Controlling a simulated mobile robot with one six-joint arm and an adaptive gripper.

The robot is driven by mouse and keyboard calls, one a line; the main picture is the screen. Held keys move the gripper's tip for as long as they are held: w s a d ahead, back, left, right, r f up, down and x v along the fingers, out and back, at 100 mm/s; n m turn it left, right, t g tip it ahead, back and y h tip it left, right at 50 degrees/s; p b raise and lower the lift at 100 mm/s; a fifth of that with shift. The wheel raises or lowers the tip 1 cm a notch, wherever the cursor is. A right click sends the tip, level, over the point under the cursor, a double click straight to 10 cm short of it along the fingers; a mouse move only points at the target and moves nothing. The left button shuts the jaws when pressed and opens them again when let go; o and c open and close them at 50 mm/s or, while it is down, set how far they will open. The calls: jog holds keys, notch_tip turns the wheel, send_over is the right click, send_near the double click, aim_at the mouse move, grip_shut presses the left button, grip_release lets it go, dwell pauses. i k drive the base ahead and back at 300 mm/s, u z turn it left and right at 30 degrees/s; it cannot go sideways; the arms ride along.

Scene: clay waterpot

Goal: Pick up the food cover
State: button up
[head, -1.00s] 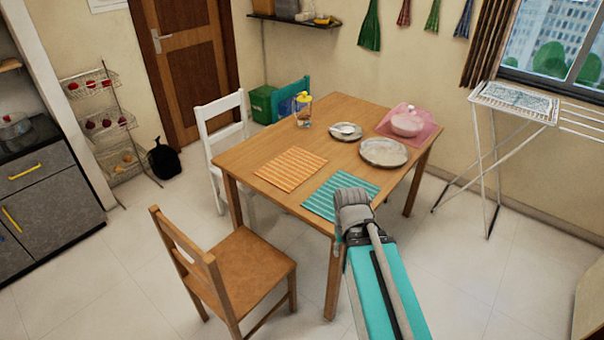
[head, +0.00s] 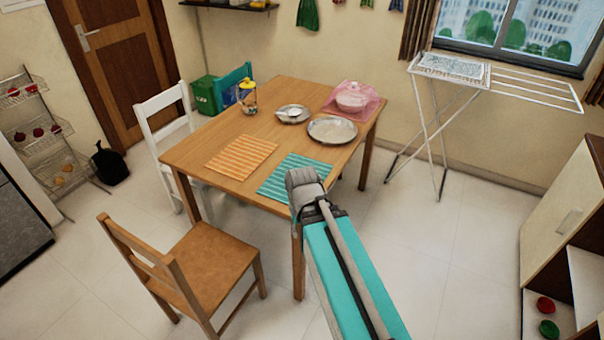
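A pink food cover (head: 352,100) is at the far right corner of the wooden table (head: 205,146). It has a square, see-through pink skirt around a paler rounded shape with a small top. Whether that rounded shape is a bowl beneath the cover or part of it, I cannot tell. My arm, teal and grey, rises from the bottom of the view to a grey joint near the table's front edge. My gripper is not visible, so I cannot see whether it holds anything.
A steel plate (head: 333,131) lies in front of the cover, with a smaller plate (head: 292,114) and a yellow-lidded jar (head: 247,97) to the left. Striped mats lie nearer. A brown chair (head: 205,265) stands front left, a drying rack (head: 436,130) right. Floor between rack and table is clear.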

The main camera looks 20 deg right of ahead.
aim_at(354, 86)
jog(key=z, duration=0.55)
jog(key=k, duration=1.35)
jog(key=z, duration=0.75)
jog(key=i, duration=1.15)
jog(key=z, duration=0.45)
jog(key=i, duration=1.5)
jog(key=u, duration=0.15)
